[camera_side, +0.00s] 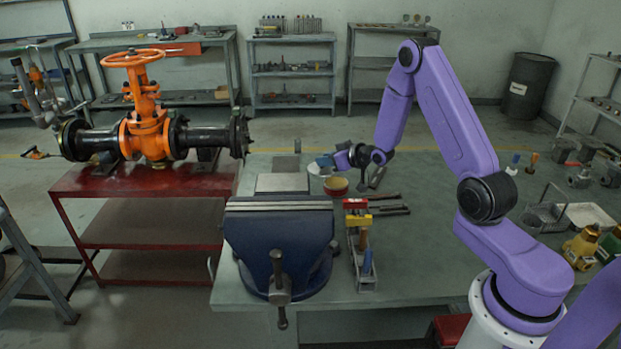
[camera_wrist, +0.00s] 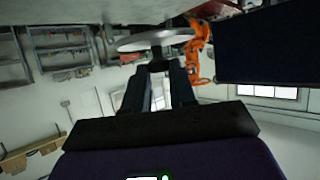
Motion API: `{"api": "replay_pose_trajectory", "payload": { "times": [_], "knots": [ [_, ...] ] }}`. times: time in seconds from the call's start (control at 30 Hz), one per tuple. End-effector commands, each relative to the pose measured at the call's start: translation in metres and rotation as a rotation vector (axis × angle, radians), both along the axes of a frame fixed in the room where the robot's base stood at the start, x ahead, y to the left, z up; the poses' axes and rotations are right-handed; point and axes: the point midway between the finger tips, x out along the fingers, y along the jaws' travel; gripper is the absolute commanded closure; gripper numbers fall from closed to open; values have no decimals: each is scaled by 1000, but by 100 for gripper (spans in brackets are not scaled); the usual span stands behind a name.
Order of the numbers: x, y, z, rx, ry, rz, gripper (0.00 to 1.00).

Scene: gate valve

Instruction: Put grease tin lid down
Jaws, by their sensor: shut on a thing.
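The grease tin lid (camera_wrist: 152,40) is a pale, thin disc with a dark knob, seen nearly edge-on in the wrist view. My gripper (camera_wrist: 158,68) is shut on its knob, and the disc lies just beyond the fingertips. In the side view my gripper (camera_side: 342,158) is low over the bench behind the vise, pointing left. The open tin (camera_side: 336,186), reddish-yellow and round, stands on the bench just below it.
A blue vise (camera_side: 278,240) stands at the bench's front left, with a flat grey plate (camera_side: 282,182) behind it. A tool rack (camera_side: 361,250) and dark-handled tools (camera_side: 385,208) lie right of the vise. The orange valve (camera_side: 148,130) is on a red table.

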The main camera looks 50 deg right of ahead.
Motion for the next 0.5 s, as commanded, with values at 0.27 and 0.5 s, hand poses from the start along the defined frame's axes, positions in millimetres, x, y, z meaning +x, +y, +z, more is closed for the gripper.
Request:
{"api": "replay_pose_trajectory", "payload": {
  "times": [0.27, 0.5],
  "knots": [
    [45, -13, -21, 1, -1, 0, 100],
    [72, -21, -56, 1, 1, 0, 100]
  ]
}}
